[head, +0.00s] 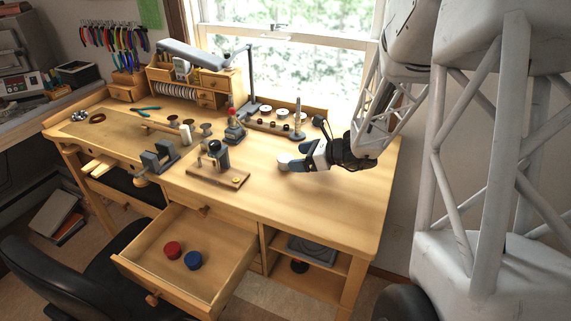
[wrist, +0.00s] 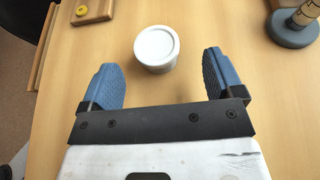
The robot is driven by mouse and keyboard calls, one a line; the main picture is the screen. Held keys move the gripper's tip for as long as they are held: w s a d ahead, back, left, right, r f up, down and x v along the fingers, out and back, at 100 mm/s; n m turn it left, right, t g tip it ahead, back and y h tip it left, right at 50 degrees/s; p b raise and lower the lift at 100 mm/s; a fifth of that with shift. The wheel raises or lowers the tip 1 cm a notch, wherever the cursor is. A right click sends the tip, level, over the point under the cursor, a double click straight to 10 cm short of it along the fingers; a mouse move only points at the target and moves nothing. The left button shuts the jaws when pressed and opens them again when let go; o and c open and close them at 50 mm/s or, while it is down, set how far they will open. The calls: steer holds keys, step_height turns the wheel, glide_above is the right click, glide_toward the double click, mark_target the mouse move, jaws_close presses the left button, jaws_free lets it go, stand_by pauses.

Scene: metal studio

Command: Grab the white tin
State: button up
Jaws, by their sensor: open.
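The white tin (wrist: 156,50) is a small round white container with a lid, upright on the wooden bench top. In the wrist view it stands just beyond my gripper (wrist: 160,70), roughly centred between the two blue fingertips. The fingers are spread wide and nothing is between them that they touch. In the head view my gripper (head: 291,161) is low over the right part of the bench, and the white tin (head: 284,159) shows only partly, at the fingertips.
A ring-stand post (head: 298,122) with a round base stands behind my gripper. A wooden board with a dark device (head: 216,172) lies to the left. The open drawer (head: 180,285) holds a red and a blue tin. The bench's front right is clear.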

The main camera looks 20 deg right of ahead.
mark_target(289, 158)
steer(key=shift+a, duration=0.1)
stand_by(0.3)
steer(key=shift+x, duration=2.5)
steer(key=shift+a, duration=0.1)
steer(key=shift+c, duration=0.2)
steer(key=c, duration=1)
